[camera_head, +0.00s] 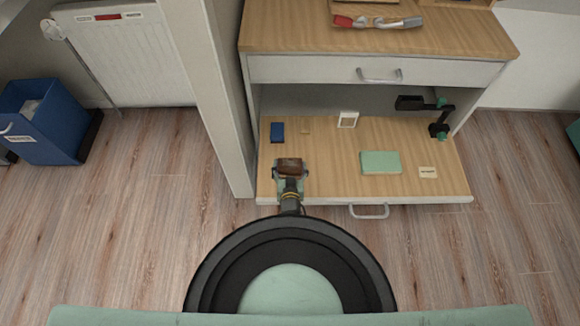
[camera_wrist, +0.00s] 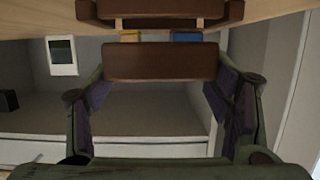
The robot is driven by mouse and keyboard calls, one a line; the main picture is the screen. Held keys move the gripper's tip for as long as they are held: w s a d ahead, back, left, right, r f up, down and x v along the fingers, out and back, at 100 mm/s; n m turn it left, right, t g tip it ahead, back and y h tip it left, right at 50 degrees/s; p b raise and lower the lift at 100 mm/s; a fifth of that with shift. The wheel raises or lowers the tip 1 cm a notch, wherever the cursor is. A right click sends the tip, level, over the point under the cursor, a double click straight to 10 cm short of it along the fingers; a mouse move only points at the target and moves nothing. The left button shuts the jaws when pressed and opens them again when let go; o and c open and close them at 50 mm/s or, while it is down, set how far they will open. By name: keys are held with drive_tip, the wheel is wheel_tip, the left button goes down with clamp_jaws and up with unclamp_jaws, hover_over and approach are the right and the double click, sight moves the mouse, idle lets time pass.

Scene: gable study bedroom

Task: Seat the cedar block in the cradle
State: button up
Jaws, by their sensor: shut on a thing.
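The cedar block is a plain brown bar (camera_wrist: 160,61) in the wrist view, lying crosswise between the two fingers. My gripper (camera_head: 289,172) is shut on it near the drawer board's front left corner. The cradle is a brown piece with two raised ends (camera_wrist: 160,22) at the top edge of the wrist view, partly cut off. The wrist view appears upside down, so the block seems held above the cradle, with a visible gap between them. In the head view the brown block (camera_head: 289,164) overlaps the cradle's place, and I cannot separate the two there.
The pulled-out board (camera_head: 335,180) also bears a blue block (camera_head: 277,131), a small tan piece (camera_head: 305,131), a white frame (camera_head: 347,119), a green slab (camera_head: 380,162), a label (camera_head: 428,172) and a black-green stand (camera_head: 438,130). A pale post (camera_head: 205,90) stands close left.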

drive_tip(key=shift+f+b, duration=0.95)
drive_tip(key=shift+f, duration=0.2)
drive_tip(key=o, duration=1.4)
drive_tip(key=shift+c, duration=0.2)
